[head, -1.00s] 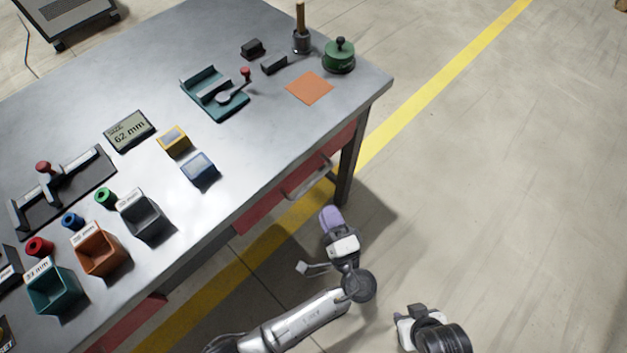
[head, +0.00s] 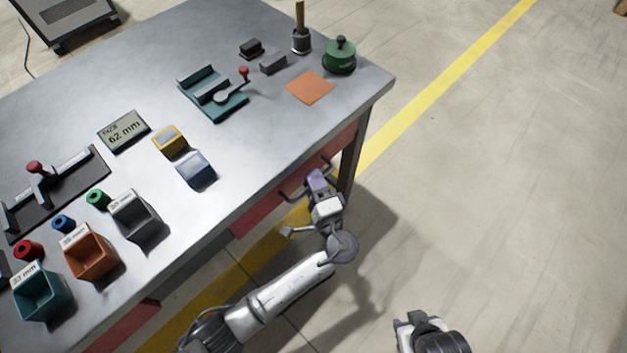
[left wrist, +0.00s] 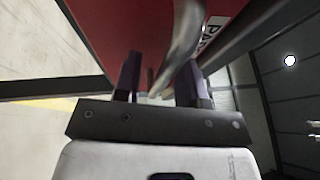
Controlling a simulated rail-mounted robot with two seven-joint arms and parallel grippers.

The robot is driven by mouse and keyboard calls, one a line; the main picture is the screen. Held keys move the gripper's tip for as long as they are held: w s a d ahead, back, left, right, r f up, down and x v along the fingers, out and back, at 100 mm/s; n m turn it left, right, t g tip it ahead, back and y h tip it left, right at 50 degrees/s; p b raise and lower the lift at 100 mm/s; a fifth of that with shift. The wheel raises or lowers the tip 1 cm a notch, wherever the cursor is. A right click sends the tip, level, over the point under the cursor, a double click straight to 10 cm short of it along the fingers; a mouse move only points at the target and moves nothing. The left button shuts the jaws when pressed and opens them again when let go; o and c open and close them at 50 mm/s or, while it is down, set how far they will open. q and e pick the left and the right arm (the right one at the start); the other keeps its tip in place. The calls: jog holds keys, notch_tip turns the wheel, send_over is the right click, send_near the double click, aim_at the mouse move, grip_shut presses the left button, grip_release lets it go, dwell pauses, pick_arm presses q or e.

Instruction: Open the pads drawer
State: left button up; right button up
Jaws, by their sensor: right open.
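The red pads drawer (head: 334,148) is set under the bench top at its right end, with a grey bar handle (head: 292,192) on its front. The left wrist view shows the red drawer front (left wrist: 125,25), a partly hidden label starting "PA" (left wrist: 208,36), and the handle (left wrist: 180,50). My left gripper (head: 317,180) is at the handle. Its purple fingers (left wrist: 160,85) stand apart, with the handle between them, nearer the right finger; contact is unclear. The drawer looks shut. My right gripper (head: 398,324) is open and empty over the floor, away from the bench.
The grey bench top (head: 230,160) carries several bins, including an orange one (head: 92,255), a teal fixture (head: 212,97) and a green round pot (head: 340,55). A bench leg (head: 353,155) stands just right of the drawer. The floor to the right is clear.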

pick_arm(q)
grip_shut()
pick_arm(e)
jog(key=shift+d, duration=0.1)
dwell(0.4)
